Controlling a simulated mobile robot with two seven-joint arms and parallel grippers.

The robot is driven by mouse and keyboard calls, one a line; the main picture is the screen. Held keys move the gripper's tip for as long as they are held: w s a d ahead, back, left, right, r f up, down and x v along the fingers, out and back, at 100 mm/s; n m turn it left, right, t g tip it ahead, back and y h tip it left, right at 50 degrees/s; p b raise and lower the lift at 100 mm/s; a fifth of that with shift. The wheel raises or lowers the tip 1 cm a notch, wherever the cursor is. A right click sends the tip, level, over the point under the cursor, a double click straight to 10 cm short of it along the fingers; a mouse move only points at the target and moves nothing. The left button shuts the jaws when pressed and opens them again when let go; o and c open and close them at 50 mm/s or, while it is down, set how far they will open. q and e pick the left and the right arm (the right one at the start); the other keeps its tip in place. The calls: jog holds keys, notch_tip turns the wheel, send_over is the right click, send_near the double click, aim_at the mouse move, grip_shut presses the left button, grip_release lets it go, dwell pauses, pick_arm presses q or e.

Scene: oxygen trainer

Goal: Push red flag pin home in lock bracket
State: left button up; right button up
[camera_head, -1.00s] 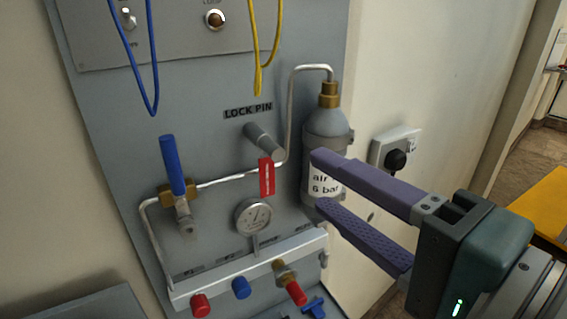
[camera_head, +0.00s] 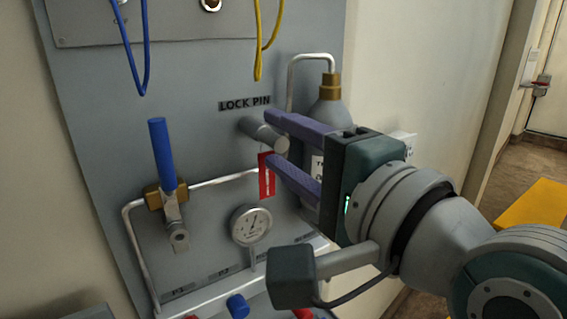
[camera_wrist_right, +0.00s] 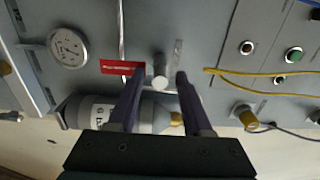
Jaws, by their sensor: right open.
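The grey lock bracket cylinder (camera_head: 258,131) sticks out of the panel under the LOCK PIN label. The red flag (camera_head: 267,176) hangs at its outer end; the pin itself cannot be made out. My right gripper (camera_head: 272,140) is open, with one finger above and one below the cylinder's outer end in the head view. In the right wrist view the cylinder (camera_wrist_right: 160,70) shows between the two fingertips (camera_wrist_right: 160,78), and the red flag (camera_wrist_right: 120,67) lies beside the left finger. I cannot tell whether a finger touches the flag. My left gripper is not in view.
A bottle (camera_head: 330,115) with a brass neck stands right behind my right gripper. A blue-handled valve (camera_head: 163,160), a gauge (camera_head: 251,225) and a metal pipe (camera_head: 225,181) are close by on the panel. Blue and yellow cords (camera_head: 259,60) hang above.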

jog(key=shift+w+a, duration=0.15)
jog(key=shift+p, duration=0.3)
dwell(0.6)
grip_shut()
dwell(0.4)
jog(key=shift+p+v, duration=0.7)
jog(key=shift+v, duration=0.65)
jog(key=shift+p+v, duration=0.9)
jog(key=shift+v, duration=1.75)
